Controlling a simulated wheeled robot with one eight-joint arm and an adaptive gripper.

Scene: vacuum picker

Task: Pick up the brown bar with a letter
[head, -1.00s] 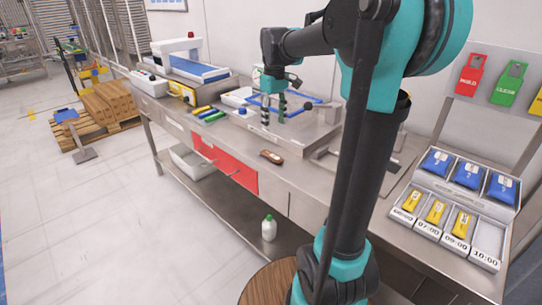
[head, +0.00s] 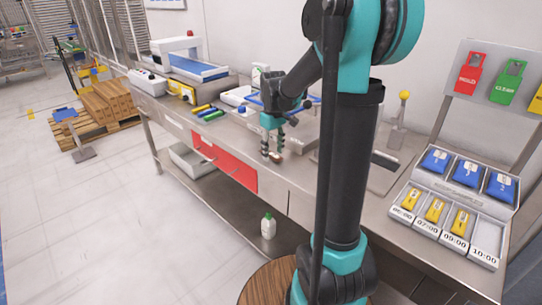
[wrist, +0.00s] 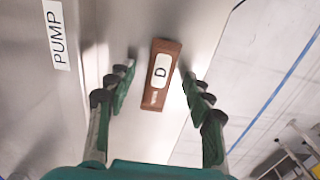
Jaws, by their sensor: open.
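The brown bar (wrist: 153,97) lies flat on the metal worktop near its front edge, with a white label reading "D". In the wrist view it sits between and beyond the two fingers of my gripper (wrist: 160,95), a little nearer the right finger. In the head view my gripper (head: 273,155) points down over the bar, and only a small part of the bar (head: 276,157) shows between the fingertips. The fingers are open, and no contact with the bar shows.
A "PUMP" label (wrist: 57,36) lies left of the bar. Yellow, green and blue markers (head: 207,112) lie left on the bench (head: 300,178). A tray of yellow packs (head: 470,247) stands at right. A white bottle with a green cap (head: 268,228) stands on the lower shelf.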

